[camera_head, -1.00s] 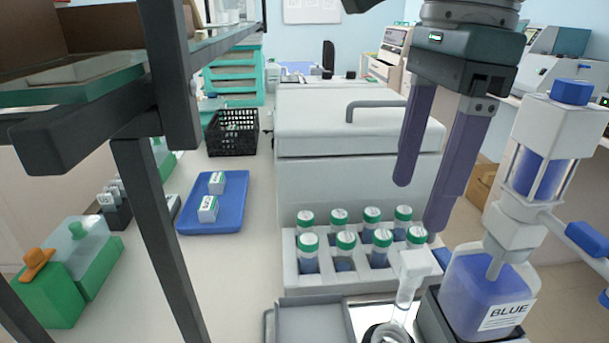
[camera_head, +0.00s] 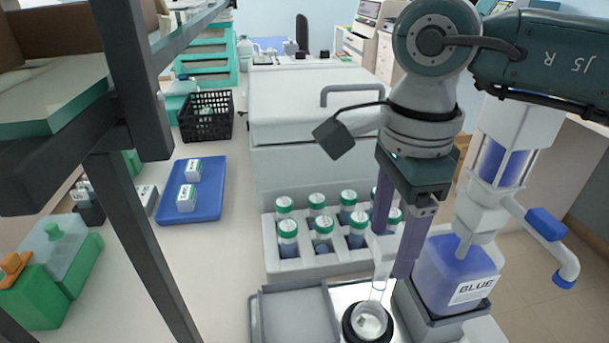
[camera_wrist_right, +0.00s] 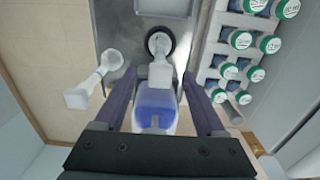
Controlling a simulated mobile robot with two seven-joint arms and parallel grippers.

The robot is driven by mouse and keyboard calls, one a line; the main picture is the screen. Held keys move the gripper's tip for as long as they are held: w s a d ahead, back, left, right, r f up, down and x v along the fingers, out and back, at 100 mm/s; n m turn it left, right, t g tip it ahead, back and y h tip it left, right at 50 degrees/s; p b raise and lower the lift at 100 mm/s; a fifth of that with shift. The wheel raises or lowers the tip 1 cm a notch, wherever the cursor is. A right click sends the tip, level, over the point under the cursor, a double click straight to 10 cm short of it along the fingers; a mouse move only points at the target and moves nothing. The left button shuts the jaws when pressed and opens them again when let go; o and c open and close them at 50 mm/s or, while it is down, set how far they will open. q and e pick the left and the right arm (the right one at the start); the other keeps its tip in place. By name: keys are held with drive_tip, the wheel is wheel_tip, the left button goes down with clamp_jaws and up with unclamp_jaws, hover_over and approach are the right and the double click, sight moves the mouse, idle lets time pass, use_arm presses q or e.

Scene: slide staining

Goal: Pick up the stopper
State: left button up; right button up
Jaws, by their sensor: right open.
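The clear stopper (camera_head: 384,246) has a flat, pale top and sits upright on a glass vessel (camera_head: 368,322) held in a black ring on a shiny plate. In the right wrist view, the stopper (camera_wrist_right: 160,76) shows between my fingers, with the vessel (camera_wrist_right: 160,43) above it. My right gripper (camera_head: 393,240) points down with its purple fingers around the stopper's top. It is open; I cannot tell if a finger touches the stopper. In the right wrist view, the gripper (camera_wrist_right: 158,92) has a wide gap. My left gripper is not in view.
The blue bottle (camera_head: 455,270) and its white dispenser (camera_head: 500,160) stand close on the right. A white rack (camera_head: 330,262) of green-capped vials lies just behind. A grey tray (camera_head: 292,318) is on the left. A dark shelf post (camera_head: 140,240) crosses the left side.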

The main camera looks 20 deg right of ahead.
clamp_jaws()
idle(0.5)
drive_tip(key=shift+r, duration=0.1)
